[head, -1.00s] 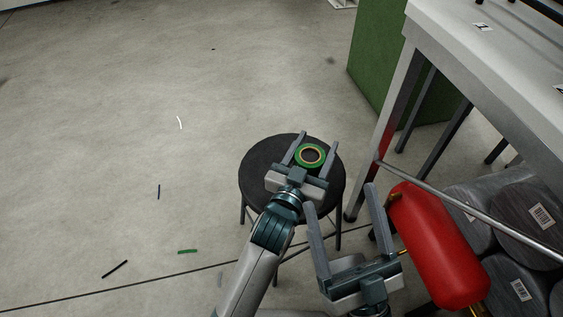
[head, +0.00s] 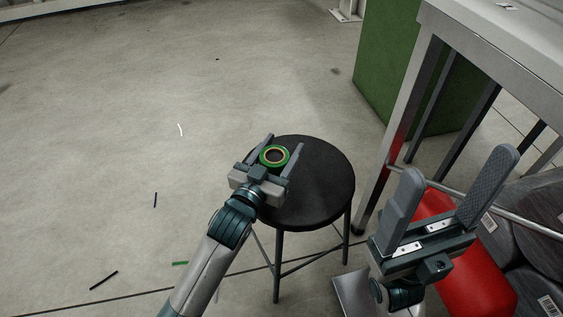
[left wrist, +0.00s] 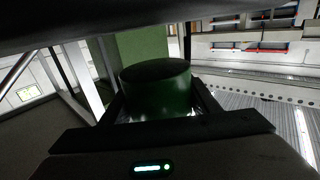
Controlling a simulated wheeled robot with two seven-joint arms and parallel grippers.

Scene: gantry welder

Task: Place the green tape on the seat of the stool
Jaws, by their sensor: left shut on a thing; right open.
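The green tape (left wrist: 157,90) also shows between the fingers in the left wrist view. The stool's round black seat (head: 322,185) is seen behind and to the right of the tape, which overlaps the seat's left part in the picture. I cannot tell how high the tape is above it. My right gripper (head: 455,180) is open and empty, right of the stool.
A metal-legged table (head: 470,45) stands at the right, with a green panel (head: 385,75) behind it. A red cylinder (head: 470,275) and dark grey drums (head: 535,225) are under and beside it. The floor at left is open, with a few small scraps.

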